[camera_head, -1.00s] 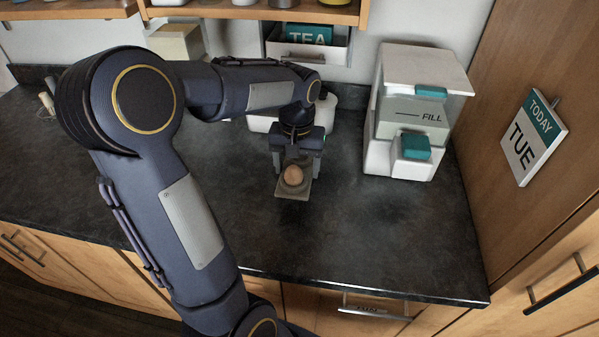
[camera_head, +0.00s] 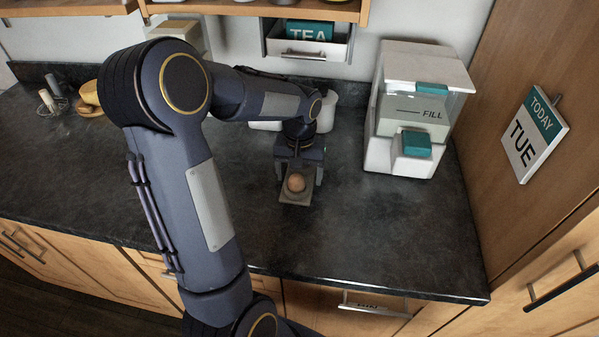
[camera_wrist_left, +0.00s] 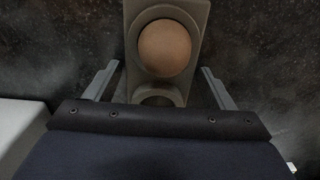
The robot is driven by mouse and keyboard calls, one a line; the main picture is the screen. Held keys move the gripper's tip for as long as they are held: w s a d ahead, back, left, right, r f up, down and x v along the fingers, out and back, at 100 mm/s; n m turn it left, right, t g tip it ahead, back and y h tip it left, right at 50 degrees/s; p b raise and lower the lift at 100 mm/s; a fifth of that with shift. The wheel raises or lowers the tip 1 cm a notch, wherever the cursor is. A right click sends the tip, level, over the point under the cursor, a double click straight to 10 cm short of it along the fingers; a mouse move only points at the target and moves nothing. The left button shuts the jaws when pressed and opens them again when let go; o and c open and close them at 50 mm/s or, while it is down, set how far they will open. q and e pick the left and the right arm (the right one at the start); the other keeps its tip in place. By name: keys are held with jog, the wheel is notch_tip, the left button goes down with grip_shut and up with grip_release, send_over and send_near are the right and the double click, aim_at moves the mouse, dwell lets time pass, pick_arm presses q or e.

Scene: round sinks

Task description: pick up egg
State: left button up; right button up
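A brown egg (camera_head: 296,182) sits in a cup of a small grey holder (camera_head: 296,199) on the dark counter. The egg also shows in the left wrist view (camera_wrist_left: 165,47), in the far cup of the holder (camera_wrist_left: 196,12); a nearer cup looks empty. My left gripper (camera_head: 300,177) is over the holder. In the left wrist view its two fingers (camera_wrist_left: 159,75) are spread wide, one on each side of the holder, with nothing between them gripped. The fingertips stop short of the egg's middle. My right gripper is not in view.
A white dispenser (camera_head: 412,110) marked FILL stands to the right of my gripper. A white container (camera_head: 327,112) is behind my wrist. The counter (camera_head: 390,230) in front is clear.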

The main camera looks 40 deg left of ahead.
pick_arm(q)
jog(key=shift+o, duration=1.1)
